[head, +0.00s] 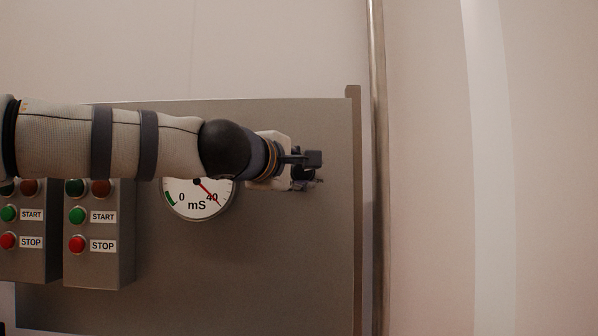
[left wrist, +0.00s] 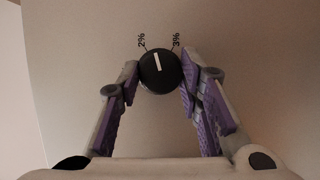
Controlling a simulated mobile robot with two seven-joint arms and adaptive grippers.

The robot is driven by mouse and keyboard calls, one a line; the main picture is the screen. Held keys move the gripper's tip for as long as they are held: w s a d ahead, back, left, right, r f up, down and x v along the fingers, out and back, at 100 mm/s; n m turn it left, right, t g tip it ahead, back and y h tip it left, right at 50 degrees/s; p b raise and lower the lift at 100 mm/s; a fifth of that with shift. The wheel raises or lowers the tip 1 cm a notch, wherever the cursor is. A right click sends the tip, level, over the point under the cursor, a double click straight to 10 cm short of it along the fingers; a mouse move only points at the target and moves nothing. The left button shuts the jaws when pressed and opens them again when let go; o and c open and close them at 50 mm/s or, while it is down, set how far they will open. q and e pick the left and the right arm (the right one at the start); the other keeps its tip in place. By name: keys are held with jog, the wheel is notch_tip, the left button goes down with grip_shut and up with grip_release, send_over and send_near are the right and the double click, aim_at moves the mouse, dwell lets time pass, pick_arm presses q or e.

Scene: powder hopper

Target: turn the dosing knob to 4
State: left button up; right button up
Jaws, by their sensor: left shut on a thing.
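The black round dosing knob (left wrist: 163,76) is at the top centre of the left wrist view, with a white pointer line on its face. The line points up and slightly left, between the printed 2% mark (left wrist: 141,40) and 3% mark (left wrist: 177,40). No 4 mark is visible. My left gripper (left wrist: 159,82) has its two purple-padded fingers shut on the knob, one at each side. In the head view my left gripper (head: 306,171) is at the grey panel's right part and hides the knob. My right gripper is not in view.
The grey panel (head: 280,260) carries a round mS dial (head: 196,206), partly behind my left arm. Two boxes with START and STOP buttons (head: 103,268) stand out at the left. A vertical pipe (head: 378,120) runs right of the panel. The panel's lower right is bare.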

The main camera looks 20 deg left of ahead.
pick_arm(q)
jog(key=m, duration=0.1)
jog(key=m+g+y, duration=0.1)
jog(key=m, duration=0.2)
jog(key=shift+d+r+g, duration=0.1)
jog(key=shift+r+g, duration=0.2)
jog(key=shift+g, duration=0.1)
jog(key=shift+w+d+m+g+y, duration=0.15)
jog(key=shift+m+g+y, duration=0.35)
jog(key=shift+m+y, duration=1)
jog(key=shift+s+d+m+g+y, duration=0.1)
jog(key=shift+m+g+y, duration=0.55)
jog(key=shift+m, duration=1.45)
jog(key=shift+w+d+m+g+y, duration=0.15)
jog(key=shift+m+g+y, duration=0.2)
jog(key=shift+m+y, duration=1.2)
jog(key=shift+m, duration=0.35)
jog(key=o, duration=1.2)
jog(key=shift+c, duration=0.2)
jog(key=v, duration=1.2)
